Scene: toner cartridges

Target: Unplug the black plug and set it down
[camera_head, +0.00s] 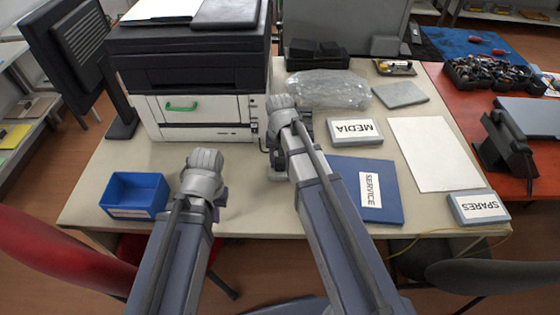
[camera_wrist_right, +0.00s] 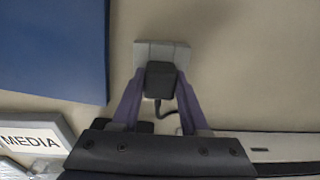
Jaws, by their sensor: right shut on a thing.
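The black plug (camera_wrist_right: 161,80) is between the two purple fingers of my right gripper (camera_wrist_right: 160,88), which is shut on it. A black cord trails from the plug back toward the wrist. A grey block (camera_wrist_right: 178,52) on the table lies just beyond the plug and partly behind it. I cannot tell whether the plug is seated in it. In the head view my right gripper (camera_head: 275,158) is low over the table, at the printer's front right corner; the plug is hidden there. My left gripper (camera_head: 219,197) hangs right of the blue bin; its fingers are mostly hidden.
The printer (camera_head: 200,107) stands behind my grippers. The blue bin (camera_head: 134,193) is at the left. A blue SERVICE folder (camera_head: 345,185), a MEDIA box (camera_head: 354,139), a white sheet (camera_head: 433,152) and a SPARES box (camera_head: 478,219) lie to the right. Table between my grippers is bare.

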